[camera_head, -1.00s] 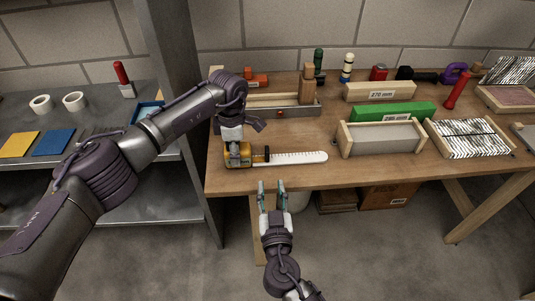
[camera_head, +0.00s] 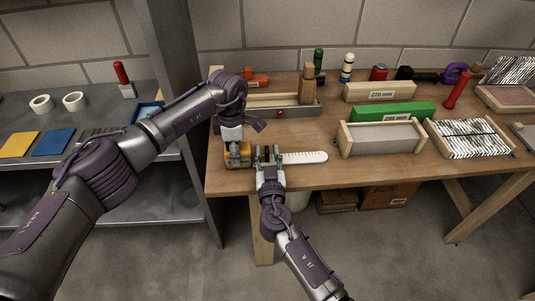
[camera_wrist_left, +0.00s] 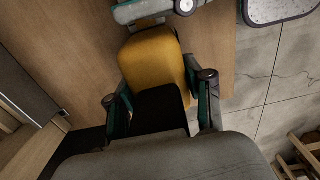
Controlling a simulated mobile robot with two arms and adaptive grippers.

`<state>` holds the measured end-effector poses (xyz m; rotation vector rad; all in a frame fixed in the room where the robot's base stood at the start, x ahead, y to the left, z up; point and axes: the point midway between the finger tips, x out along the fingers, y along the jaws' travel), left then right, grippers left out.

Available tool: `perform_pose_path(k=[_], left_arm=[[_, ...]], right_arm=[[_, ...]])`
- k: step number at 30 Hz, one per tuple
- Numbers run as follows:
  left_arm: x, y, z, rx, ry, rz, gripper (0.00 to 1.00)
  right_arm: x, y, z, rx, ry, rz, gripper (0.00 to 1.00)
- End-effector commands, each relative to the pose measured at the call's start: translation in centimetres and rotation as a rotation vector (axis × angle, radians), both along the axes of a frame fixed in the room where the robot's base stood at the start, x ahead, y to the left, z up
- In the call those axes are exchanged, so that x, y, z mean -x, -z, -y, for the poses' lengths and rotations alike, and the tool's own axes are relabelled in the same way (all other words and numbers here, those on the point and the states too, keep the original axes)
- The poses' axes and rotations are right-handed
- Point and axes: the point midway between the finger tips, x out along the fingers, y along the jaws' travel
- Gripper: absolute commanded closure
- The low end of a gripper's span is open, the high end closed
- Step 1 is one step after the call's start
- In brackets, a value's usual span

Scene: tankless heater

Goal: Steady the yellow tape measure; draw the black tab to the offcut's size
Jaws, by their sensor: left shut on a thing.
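The yellow tape measure (camera_head: 238,157) sits near the table's front edge, and its yellow body also shows in the left wrist view (camera_wrist_left: 155,65). My left gripper (camera_head: 236,146) is shut on it from above. A white strip (camera_head: 306,157) with a toothed-looking edge lies to its right. My right gripper (camera_head: 270,154) is at the strip's left end, just right of the tape measure, with its fingers apart. The black tab is hidden behind these fingers; contact cannot be told. A pale wooden block (camera_head: 360,93) marked 270 mm and a labelled green block (camera_head: 380,112) lie at the back.
A grey-topped wooden box (camera_head: 383,138) and a striped tray (camera_head: 470,138) stand to the right. A wooden tray with a red button (camera_head: 281,113) lies behind the tape measure. A metal shelf post (camera_head: 178,60) rises at left.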

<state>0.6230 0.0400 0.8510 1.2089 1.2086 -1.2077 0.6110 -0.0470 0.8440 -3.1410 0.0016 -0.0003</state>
Motion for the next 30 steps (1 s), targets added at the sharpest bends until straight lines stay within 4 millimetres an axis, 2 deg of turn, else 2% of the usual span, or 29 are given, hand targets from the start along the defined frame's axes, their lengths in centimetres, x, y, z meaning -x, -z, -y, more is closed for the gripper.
perform_pose_path(k=[3, 10, 23, 26, 30], left_arm=[[0.1, 0.2, 0.0, -0.002, 0.000, -0.004, 0.99], [0.1, 0.3, 0.0, -0.002, 0.000, -0.004, 0.99], [0.1, 0.3, 0.0, -0.002, 0.000, -0.005, 0.99], [0.1, 0.3, -0.1, -0.002, -0.001, -0.005, 0.99], [0.1, 0.3, -0.1, -0.002, -0.001, -0.005, 0.99]], right_arm=[[0.0, 0.0, 0.0, 0.000, 0.000, 0.000, 0.62], [0.0, 0.0, 0.0, 0.000, 0.000, 0.000, 1.00], [0.1, 0.1, 0.2, 0.001, 0.000, 0.000, 1.00], [0.1, 0.1, 1.1, 0.002, 0.002, -0.001, 1.00], [0.1, 0.2, 3.7, 0.004, 0.005, -0.001, 1.00]])
